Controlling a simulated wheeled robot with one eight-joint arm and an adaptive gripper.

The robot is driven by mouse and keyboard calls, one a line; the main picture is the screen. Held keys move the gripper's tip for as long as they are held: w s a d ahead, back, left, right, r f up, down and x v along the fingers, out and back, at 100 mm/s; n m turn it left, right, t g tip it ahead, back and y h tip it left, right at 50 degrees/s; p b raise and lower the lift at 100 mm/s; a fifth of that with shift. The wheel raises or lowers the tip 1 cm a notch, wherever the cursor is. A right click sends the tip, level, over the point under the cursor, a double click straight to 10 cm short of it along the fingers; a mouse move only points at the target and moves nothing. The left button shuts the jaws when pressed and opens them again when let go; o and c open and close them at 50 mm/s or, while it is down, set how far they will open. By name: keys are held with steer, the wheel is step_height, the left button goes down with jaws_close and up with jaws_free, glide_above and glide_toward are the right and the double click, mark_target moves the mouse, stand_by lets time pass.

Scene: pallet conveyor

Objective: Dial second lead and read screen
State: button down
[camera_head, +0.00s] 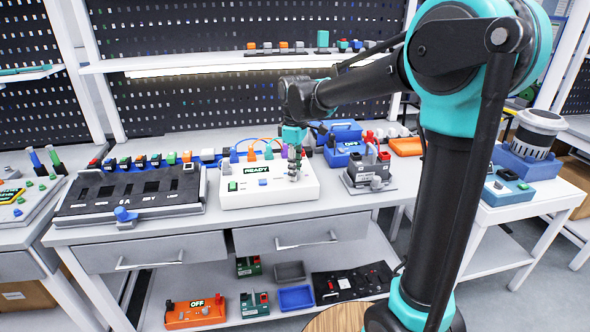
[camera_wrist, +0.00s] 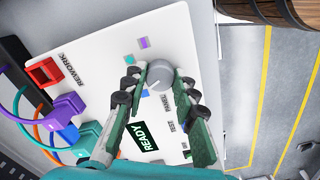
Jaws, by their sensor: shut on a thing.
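The white test panel (camera_head: 307,188) lies on the bench in the head view, with its screen (camera_head: 256,170) showing READY. In the wrist view the screen (camera_wrist: 144,142) also reads READY, beside the words TEST PANEL. A grey round knob (camera_wrist: 160,76) sits on the panel between the fingertips of my gripper (camera_wrist: 160,88). My gripper (camera_head: 296,165) is over the right part of the panel and is shut on the knob. Purple (camera_wrist: 68,110) and teal (camera_wrist: 87,138) plugs with looped leads are at the panel's left in the wrist view. A red socket (camera_wrist: 45,73) is marked REWORK.
A black fixture (camera_head: 130,192) stands left of the panel. A grey device (camera_head: 368,173) and a blue box marked OFF (camera_head: 345,146) stand to its right. A wooden round thing (camera_wrist: 285,12) is beyond the panel edge in the wrist view.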

steer(key=m, duration=1.2)
steer(key=shift+m, duration=0.3)
stand_by(0.4)
steer(key=c, duration=1.2)
jaws_free()
step_height(320, 180, up, 12)
steer(key=shift+r, duration=0.1)
